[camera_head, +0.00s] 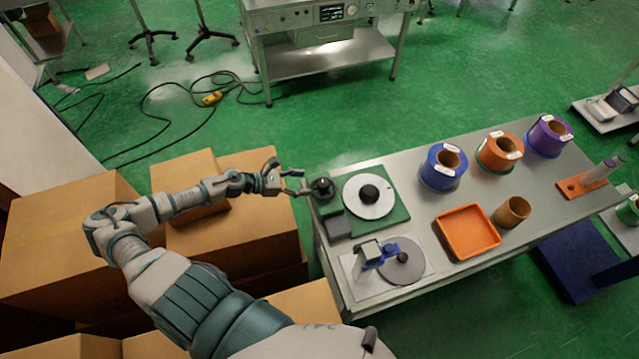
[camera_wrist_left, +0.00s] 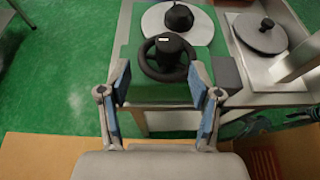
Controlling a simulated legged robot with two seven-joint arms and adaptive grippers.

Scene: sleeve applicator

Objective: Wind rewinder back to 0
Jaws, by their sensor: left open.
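The rewinder has a green base (camera_head: 392,212), a white disc (camera_head: 369,196) with a black hub, and a black handwheel (camera_head: 322,187) at its left end. In the left wrist view the handwheel (camera_wrist_left: 167,57) is a black ring with a dark knob and a small white mark on its centre. My left gripper (camera_head: 304,182) is open just left of the handwheel. In the left wrist view my left gripper (camera_wrist_left: 162,86) has its two fingers spread at either side of the handwheel's near edge, with nothing held. I cannot tell if they touch it. My right gripper is out of view.
A grey-disc device (camera_head: 400,262) stands at the table's front. An orange tray (camera_head: 467,232), a brown roll (camera_head: 512,212) and blue (camera_head: 443,167), orange (camera_head: 499,152) and purple (camera_head: 549,136) rolls lie rightward. Cardboard boxes (camera_head: 235,240) stand below my left arm.

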